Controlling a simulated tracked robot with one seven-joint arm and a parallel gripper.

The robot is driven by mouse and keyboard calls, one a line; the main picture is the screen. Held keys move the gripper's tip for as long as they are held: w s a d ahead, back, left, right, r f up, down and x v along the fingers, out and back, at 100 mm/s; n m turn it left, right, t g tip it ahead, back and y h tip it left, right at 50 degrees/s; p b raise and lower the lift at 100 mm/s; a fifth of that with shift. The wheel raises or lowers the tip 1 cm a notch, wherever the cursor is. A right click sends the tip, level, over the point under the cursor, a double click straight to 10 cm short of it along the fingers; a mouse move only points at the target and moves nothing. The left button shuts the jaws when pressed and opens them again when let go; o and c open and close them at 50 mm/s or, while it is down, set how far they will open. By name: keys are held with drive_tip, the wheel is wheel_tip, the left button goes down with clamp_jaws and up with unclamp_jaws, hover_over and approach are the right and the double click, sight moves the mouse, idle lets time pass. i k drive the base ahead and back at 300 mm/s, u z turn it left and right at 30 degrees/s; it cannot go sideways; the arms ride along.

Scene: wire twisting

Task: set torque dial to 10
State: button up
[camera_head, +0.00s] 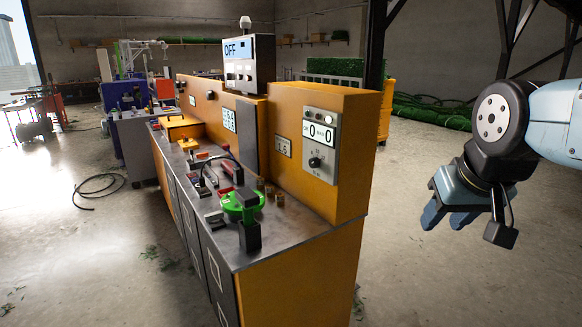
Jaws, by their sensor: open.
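A grey control panel (322,143) is on the end of the orange cabinet of the machine. It bears a black dial knob (315,162) on its lower part, with small marks around it that are too small to read. Above the knob a white display (319,133) shows two zeros. My gripper (446,220) hangs at the right of the view, pointing down, apart from the panel and to its right. Its blue fingers are open, and I see nothing between them.
The orange machine bench (262,255) has a grey top with a green round fixture (242,203) and small parts. A box reading OFF (249,62) stands on top. A black cable (100,188) lies on the floor at left. Open floor lies between the machine and my gripper.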

sight(314, 162)
drive_tip(key=i, duration=1)
drive_tip(key=u, duration=0.05)
